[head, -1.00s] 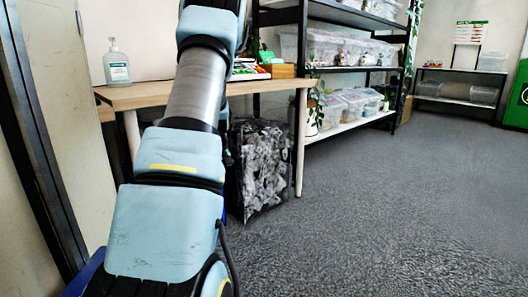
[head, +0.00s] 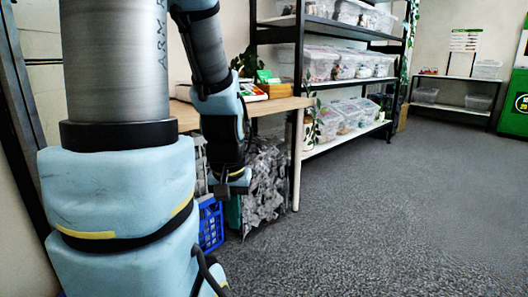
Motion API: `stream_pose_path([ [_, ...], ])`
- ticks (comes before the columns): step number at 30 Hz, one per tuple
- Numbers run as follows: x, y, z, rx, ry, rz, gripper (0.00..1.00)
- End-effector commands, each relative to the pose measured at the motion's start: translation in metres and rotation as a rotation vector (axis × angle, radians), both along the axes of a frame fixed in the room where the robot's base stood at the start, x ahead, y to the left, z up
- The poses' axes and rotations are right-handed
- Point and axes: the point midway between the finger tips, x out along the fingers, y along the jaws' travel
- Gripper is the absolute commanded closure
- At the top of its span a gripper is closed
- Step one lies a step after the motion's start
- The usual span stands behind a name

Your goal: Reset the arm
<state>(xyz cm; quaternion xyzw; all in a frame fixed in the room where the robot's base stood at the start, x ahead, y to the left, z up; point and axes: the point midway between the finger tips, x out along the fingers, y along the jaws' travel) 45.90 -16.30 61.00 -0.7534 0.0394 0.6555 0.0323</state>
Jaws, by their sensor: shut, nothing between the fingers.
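My arm fills the left of the head view, with thick blue and grey links rising out of the top of the picture. Its far part comes back down at the middle. My gripper (head: 222,190) hangs at the end, small and dark, pointing down in front of the wooden table's near edge. It is shut with nothing in it. The arm hides much of the table.
The wooden table (head: 285,104) stands behind my arm, with a blue crate (head: 210,225) and a bag of grey material (head: 265,185) below. A black shelf rack (head: 299,60) holds clear bins. The grey carpet (head: 400,220) at right is clear.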

Motion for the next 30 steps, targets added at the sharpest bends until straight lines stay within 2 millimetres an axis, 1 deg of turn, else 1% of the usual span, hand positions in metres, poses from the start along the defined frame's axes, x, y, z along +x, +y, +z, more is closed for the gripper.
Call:
stream_pose_path([
  [1,0.0,0.0,0.024,0.0,0.0,0.001,1.0],
  [5,0.001,0.0,0.062,0.0,0.0,0.001,1.0],
  [9,0.001,0.0,0.108,0.0,0.0,0.002,1.0],
  [20,0.001,0.0,0.221,0.0,0.0,0.002,1.0],
  [21,0.001,0.0,0.234,0.0,0.0,0.002,1.0],
  [24,0.001,0.0,0.265,0.0,0.0,0.002,1.0],
  [27,0.001,0.0,0.292,0.0,0.0,0.002,1.0],
  [30,0.001,0.0,0.312,0.0,0.0,0.002,1.0],
])
